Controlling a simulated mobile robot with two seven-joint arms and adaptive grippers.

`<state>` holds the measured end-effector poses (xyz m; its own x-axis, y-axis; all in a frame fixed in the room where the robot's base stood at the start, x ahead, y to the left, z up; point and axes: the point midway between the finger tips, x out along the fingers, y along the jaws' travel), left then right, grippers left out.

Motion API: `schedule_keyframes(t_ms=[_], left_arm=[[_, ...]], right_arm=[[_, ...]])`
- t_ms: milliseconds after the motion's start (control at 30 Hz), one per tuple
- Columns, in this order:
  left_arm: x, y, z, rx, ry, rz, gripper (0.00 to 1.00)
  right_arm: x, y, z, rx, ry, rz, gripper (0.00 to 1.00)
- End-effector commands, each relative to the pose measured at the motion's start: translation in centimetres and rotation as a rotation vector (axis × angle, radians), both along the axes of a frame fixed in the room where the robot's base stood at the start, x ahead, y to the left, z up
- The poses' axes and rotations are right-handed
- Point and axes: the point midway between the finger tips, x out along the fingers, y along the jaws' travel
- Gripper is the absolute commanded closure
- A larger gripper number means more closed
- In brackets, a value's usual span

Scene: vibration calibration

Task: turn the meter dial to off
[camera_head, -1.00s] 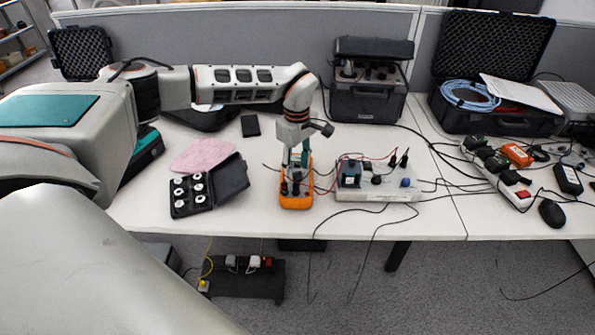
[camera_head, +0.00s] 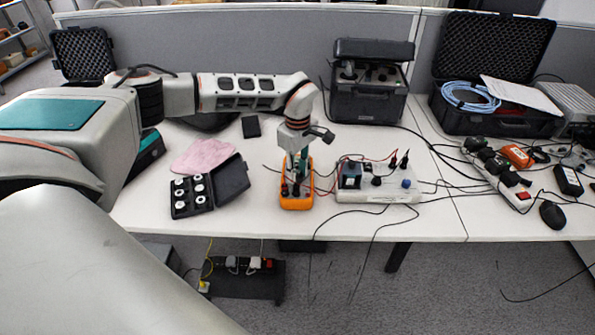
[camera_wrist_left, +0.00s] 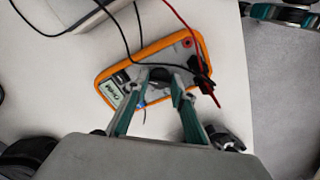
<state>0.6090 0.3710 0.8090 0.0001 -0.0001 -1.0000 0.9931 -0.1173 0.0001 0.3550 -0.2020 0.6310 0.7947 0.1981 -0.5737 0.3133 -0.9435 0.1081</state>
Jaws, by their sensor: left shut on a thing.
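The orange meter (camera_head: 297,202) lies on the white table in front of the wall panel. In the left wrist view the meter (camera_wrist_left: 196,42) shows its orange rim, a small display and plugged-in red and black leads. My left gripper (camera_head: 295,182) points down over the meter's face. In the left wrist view its fingertips (camera_wrist_left: 163,75) are closed in around the dark dial (camera_wrist_left: 160,75) at the middle of the meter. The dial's pointer is hidden, so I cannot tell its setting.
A grey box with knobs and leads (camera_head: 385,193) stands right of the meter. An open black case of weights (camera_head: 191,209) and a pink cloth (camera_head: 203,156) lie to its left. A black case (camera_head: 368,102) stands behind. Leads cross the table's front edge.

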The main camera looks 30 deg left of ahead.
Motion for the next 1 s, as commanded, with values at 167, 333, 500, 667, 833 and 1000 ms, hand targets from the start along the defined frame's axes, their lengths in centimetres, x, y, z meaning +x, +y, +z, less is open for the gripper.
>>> schedule_keyframes(t_ms=[167, 333, 500, 667, 833, 1000], left_arm=[[0.0, 0.0, 0.3, 0.0, -0.001, 0.085, 0.97], [0.0, 0.0, 0.3, 0.0, 0.001, 0.213, 0.97], [0.0, 0.0, 0.3, 0.0, 0.002, 0.351, 0.97], [0.0, 0.0, 0.2, 0.0, 0.001, 0.469, 0.97], [0.0, 0.0, 0.1, 0.001, 0.002, 0.567, 0.97], [0.1, 0.0, 0.0, 0.001, 0.001, 0.63, 0.97]], right_arm=[[0.3, 0.0, 1.4, 0.0, -0.008, 0.0, 0.6], [0.6, 0.0, 2.9, 0.0, -0.016, -0.001, 0.6], [0.8, 0.0, 4.2, 0.0, -0.021, 0.0, 0.6], [0.9, 0.0, 5.2, 0.0, -0.024, -0.001, 0.6], [0.9, 0.0, 5.8, 0.0, -0.025, 0.0, 0.6], [0.9, 0.0, 6.2, 0.0, -0.025, 0.0, 0.6]])
